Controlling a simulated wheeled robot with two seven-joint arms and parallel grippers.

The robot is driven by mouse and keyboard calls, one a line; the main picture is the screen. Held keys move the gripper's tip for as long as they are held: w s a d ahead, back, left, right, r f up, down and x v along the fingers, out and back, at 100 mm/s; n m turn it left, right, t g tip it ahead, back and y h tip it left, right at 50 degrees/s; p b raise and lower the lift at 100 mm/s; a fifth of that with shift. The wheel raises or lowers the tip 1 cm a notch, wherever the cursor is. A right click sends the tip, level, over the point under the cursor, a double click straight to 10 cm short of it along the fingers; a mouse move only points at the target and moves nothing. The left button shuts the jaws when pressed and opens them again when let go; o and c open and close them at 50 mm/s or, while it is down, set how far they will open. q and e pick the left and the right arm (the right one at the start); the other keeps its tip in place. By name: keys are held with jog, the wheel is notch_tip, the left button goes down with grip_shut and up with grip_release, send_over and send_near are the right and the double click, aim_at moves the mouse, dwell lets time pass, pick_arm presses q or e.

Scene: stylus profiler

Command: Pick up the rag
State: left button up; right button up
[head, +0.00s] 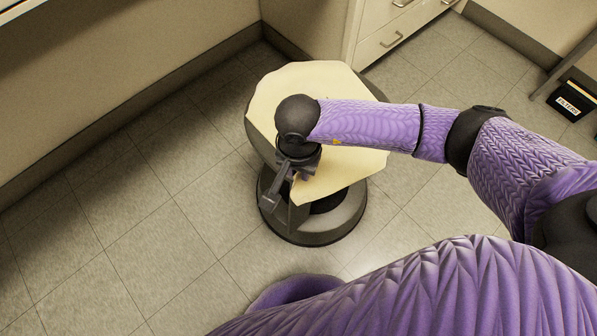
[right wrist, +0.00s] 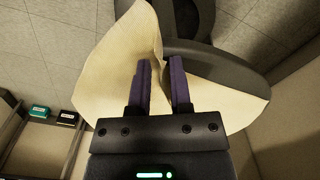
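The rag (head: 315,85) is a cream cloth draped over the round top of a dark grey stand, with its edges hanging down. My right gripper (head: 285,182) is at the rag's near left edge in the head view. In the right wrist view, the rag (right wrist: 110,75) lies beyond and to both sides of the fingers, with a fold running toward the gap between them. The right gripper's purple-padded fingers (right wrist: 161,62) stand apart with a visible gap. Whether they touch the cloth is unclear. My left gripper is not in view.
The dark grey stand (head: 325,230) has a wide round base on the tiled floor. A drawer cabinet (head: 385,38) and a wall are behind it. A black labelled box (head: 572,101) is at the far right. Floor at left (head: 130,210) is clear.

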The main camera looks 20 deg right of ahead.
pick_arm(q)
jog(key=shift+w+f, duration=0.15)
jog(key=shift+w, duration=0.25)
pick_arm(e)
jog(key=shift+f, duration=0.1)
grip_shut()
pick_arm(q)
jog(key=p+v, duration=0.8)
jog(key=p, duration=0.1)
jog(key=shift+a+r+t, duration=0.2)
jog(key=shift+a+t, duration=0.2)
pick_arm(e)
notch_tip(320, 180, up, 12)
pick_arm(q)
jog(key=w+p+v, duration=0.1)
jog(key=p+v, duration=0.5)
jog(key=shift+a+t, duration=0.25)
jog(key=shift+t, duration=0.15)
pick_arm(e)
notch_tip(320, 180, up, 9)
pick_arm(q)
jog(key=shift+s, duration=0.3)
